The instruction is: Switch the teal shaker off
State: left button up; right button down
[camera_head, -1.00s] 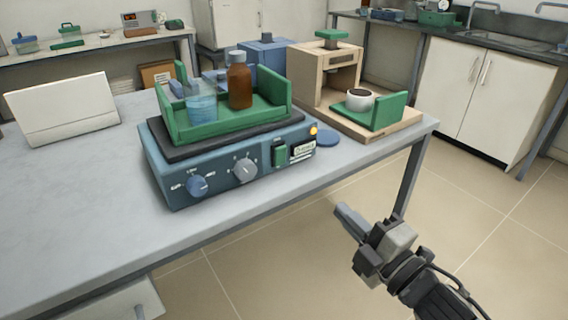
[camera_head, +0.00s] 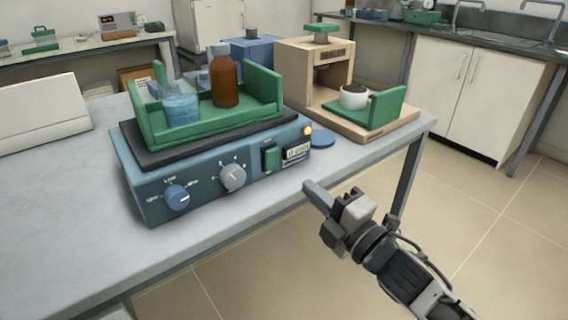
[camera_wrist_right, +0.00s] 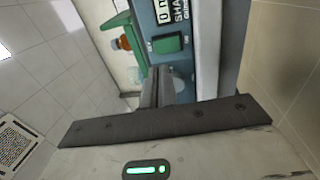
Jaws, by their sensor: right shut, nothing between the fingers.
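The teal shaker (camera_head: 145,196) stands on the grey table, a green tray (camera_head: 190,133) on its dark top. Its front has a blue knob (camera_head: 177,197), a grey knob (camera_head: 232,177), a green switch (camera_head: 271,158), a small display (camera_head: 296,152) and a glowing orange lamp (camera_head: 308,130). My right gripper (camera_head: 312,190) is shut and empty, in front of the shaker's right end, apart from it in the head view. In the right wrist view the green switch (camera_wrist_right: 168,44) shows beyond the shut fingers (camera_wrist_right: 155,88). My left gripper is out of view.
The tray holds a beaker (camera_head: 181,109) and a brown bottle (camera_head: 224,82). A white panel (camera_head: 40,115) is at left. Floor is open at right.

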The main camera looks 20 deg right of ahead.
aim_at(274, 153)
jog(key=x, duration=0.9)
jog(key=p, duration=0.1)
jog(key=r+p, duration=0.1)
jog(key=p, duration=0.1)
jog(key=shift+w+r+g, duration=0.15)
jog(key=shift+w+g, duration=0.1)
jog(key=shift+g, duration=0.05)
jog(key=shift+f, duration=0.4)
jog(key=shift+a, duration=0.1)
jog(key=shift+r, duration=0.1)
